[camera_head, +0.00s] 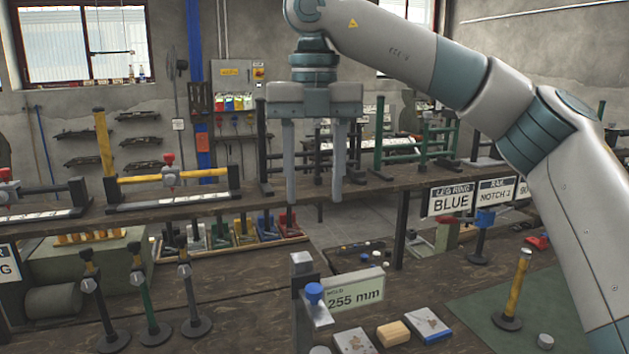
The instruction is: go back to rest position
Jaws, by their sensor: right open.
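My right arm comes in from the right, and my right gripper (313,198) hangs fingers down near the middle of the view. Its two long grey fingers are apart with nothing between them. It is above the front wooden bench (240,285) and overlaps the raised shelf behind it in the picture. My left gripper does not show.
The bench holds upright posts on round bases (150,300), a small press with a blue knob (314,294), a "255 mm" sign (355,289) and a yellow-handled post (515,285) on a green mat (470,312). Rivet press frames (170,180) stand on the shelf (225,205).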

